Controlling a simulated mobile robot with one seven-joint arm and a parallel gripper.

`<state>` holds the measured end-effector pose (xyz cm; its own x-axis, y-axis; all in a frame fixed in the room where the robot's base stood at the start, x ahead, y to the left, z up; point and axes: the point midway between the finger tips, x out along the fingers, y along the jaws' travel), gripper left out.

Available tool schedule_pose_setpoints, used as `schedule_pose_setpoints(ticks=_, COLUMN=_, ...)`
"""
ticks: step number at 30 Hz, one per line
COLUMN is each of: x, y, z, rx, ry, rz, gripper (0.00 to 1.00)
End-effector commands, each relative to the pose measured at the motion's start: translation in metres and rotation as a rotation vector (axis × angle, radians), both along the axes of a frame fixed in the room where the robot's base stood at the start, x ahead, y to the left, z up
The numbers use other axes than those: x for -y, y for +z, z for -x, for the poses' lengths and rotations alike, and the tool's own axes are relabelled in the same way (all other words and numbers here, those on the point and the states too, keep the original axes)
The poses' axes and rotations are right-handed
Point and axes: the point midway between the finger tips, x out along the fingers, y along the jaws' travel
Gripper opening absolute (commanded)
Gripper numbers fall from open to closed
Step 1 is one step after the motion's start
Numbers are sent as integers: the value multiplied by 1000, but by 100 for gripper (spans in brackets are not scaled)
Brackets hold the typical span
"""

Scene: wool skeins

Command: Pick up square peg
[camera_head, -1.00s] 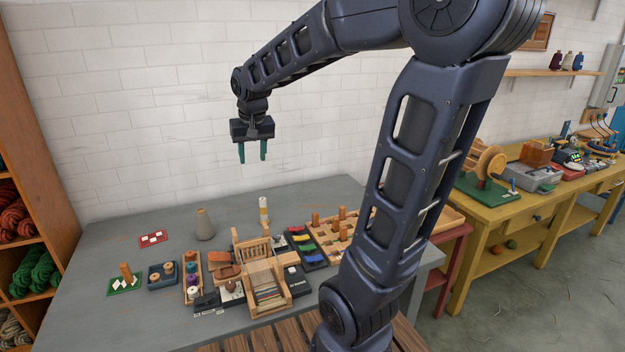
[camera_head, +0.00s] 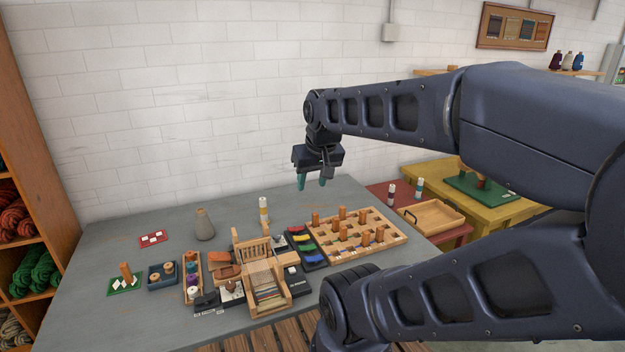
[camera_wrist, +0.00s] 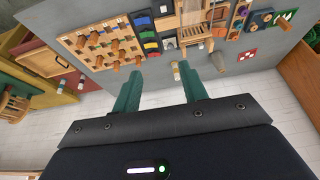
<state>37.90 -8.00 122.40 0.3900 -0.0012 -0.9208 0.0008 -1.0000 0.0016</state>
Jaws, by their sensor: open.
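My gripper (camera_head: 312,182) is open and empty, high above the back of the grey table. In the wrist view its two green fingers (camera_wrist: 160,92) stand apart with nothing between them. Several brown wooden pegs stand in a light wooden peg board (camera_head: 388,241) at the table's right side; one of these pegs (camera_head: 315,219) stands at its left end. The board also shows in the wrist view (camera_wrist: 70,42). Another wooden peg (camera_head: 125,270) stands on a small green board (camera_head: 113,286) at the far left. I cannot tell which peg is square.
A small wooden loom (camera_head: 275,302), a grey cone-shaped vase (camera_head: 204,226), a white-and-yellow bottle (camera_head: 263,208) and a dark tray of coloured pieces (camera_head: 299,259) share the grey table (camera_head: 105,235). A wooden tray (camera_head: 432,205) lies right on a red table.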

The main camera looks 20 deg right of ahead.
Motion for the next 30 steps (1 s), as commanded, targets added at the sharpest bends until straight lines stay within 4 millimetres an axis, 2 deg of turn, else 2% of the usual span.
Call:
schedule_pose_setpoints(ticks=5, x=0, y=0, z=0, rx=0, ry=0, rz=0, gripper=43)
schedule_pose_setpoints(ticks=6, x=0, y=0, z=0, rx=0, ry=0, rz=0, gripper=47)
schedule_pose_setpoints(ticks=17, x=2, y=-1, z=-5, rx=-9, ry=8, rz=19, gripper=47)
schedule_pose_setpoints(ticks=20, x=7, y=-4, z=-15, rx=-32, ry=35, rz=69, gripper=47)
schedule_pose_setpoints(ticks=30, x=42, y=-28, z=-76, rx=-182, ry=226, rz=322, gripper=47)
